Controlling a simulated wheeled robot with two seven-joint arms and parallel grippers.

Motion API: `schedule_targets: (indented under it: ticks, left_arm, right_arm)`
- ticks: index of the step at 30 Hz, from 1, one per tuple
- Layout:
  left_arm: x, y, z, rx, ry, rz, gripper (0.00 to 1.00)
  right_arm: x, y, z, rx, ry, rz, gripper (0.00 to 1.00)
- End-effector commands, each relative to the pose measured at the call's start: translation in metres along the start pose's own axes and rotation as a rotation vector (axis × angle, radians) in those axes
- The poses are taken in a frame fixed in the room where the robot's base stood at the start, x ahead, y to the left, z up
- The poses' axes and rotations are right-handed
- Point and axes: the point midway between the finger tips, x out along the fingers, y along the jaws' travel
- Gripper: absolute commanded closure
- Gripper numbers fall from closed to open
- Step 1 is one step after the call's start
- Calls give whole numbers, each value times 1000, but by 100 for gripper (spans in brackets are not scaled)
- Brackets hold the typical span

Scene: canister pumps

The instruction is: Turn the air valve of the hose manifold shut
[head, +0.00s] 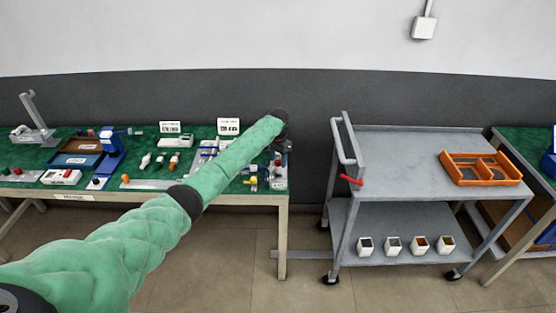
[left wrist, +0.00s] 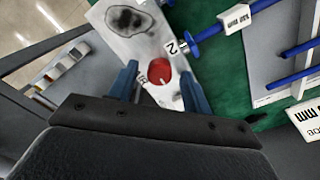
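My left arm reaches across the head view to the right end of the green-topped bench, where my left gripper (head: 284,147) is small and dark. In the left wrist view its two blue fingers (left wrist: 159,72) are apart, on either side of a round red knob (left wrist: 158,74). The knob sits on a pale plate (left wrist: 134,48) with small labels, one reading "2". I cannot tell whether the fingers touch the knob, or which valve it is. The small pale unit with red on it (head: 279,184) shows below the gripper in the head view. My right gripper is not in view.
Blue rod-like parts (left wrist: 208,34) with label tags lie right of the knob. Other small items crowd the bench (head: 212,198). A grey cart (head: 400,147) with an orange tray (head: 484,183) stands to the right, with a floor gap between.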

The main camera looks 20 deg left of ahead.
Motion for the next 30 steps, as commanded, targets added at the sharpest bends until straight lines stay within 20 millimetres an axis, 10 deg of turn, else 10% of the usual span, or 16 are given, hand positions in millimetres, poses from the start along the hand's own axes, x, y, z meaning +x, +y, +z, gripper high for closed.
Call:
schedule_targets:
  ticks: [11,30]
  left_arm:
    - [-4,0,0,1,0,0,51]
    - [-75,0,0,1,-1,0,51]
  right_arm:
    - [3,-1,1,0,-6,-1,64]
    - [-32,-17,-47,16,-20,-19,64]
